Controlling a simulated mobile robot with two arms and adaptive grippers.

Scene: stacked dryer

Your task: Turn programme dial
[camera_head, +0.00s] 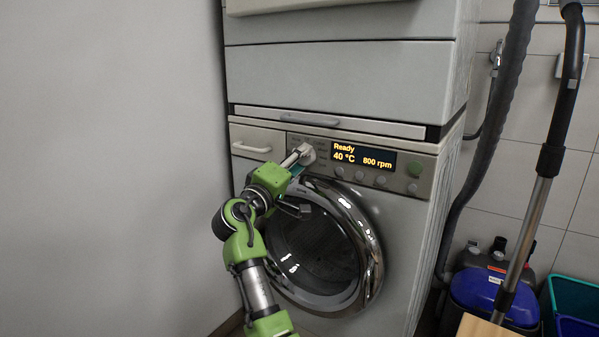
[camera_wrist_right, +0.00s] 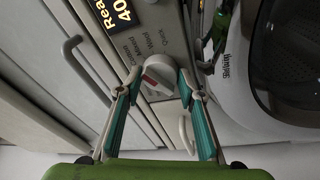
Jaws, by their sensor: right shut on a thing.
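The programme dial (camera_head: 308,153) is a round white knob on the washing machine's control panel, just left of the lit display. In the right wrist view the dial (camera_wrist_right: 160,72) shows a red mark on its face, with labels such as Cotton, Mixed, Wool and Quick beside it. My right gripper (camera_head: 302,155) reaches up to the dial from the lower left. In the wrist view its two teal-padded fingers (camera_wrist_right: 158,78) are closed around the dial, one on each side. My left gripper is not in view.
The display (camera_head: 363,157) reads Ready, 40 °C, 800 rpm. Round buttons (camera_head: 380,181) sit below it. The round glass door (camera_head: 320,250) is beneath the panel, close to my arm. A drawer (camera_head: 256,143) is left of the dial. A hose and vacuum cleaner (camera_head: 495,290) stand at right.

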